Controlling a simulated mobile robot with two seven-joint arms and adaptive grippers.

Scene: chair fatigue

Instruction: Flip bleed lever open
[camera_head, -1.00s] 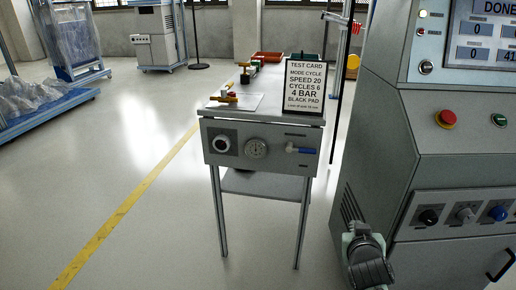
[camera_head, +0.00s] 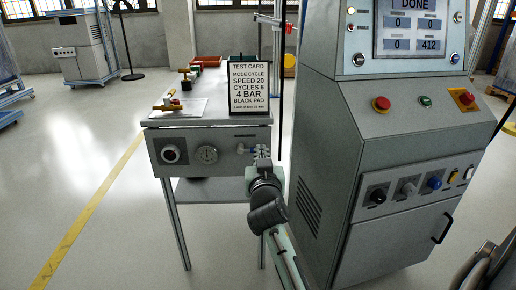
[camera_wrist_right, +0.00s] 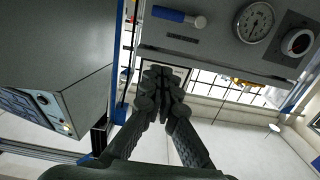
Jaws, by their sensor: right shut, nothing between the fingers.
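The bleed lever, with a blue handle (camera_wrist_right: 168,14) on a pale metal stub, sits on the front panel of the small grey bench (camera_head: 222,138). In the head view my right gripper hides much of the lever. My right gripper (camera_head: 262,155) is raised at the right end of that panel, shut and empty. In the wrist view its closed fingertips (camera_wrist_right: 160,76) are apart from the blue handle, which lies above them in the picture. The lever's handle runs sideways along the panel. My left gripper is not in view.
A round gauge (camera_head: 208,154) and a dark-centred knob (camera_head: 170,154) share the panel. A test card (camera_head: 249,88) stands on the bench top. The large grey control cabinet (camera_head: 330,140) is close on the right. Open floor lies left of the bench.

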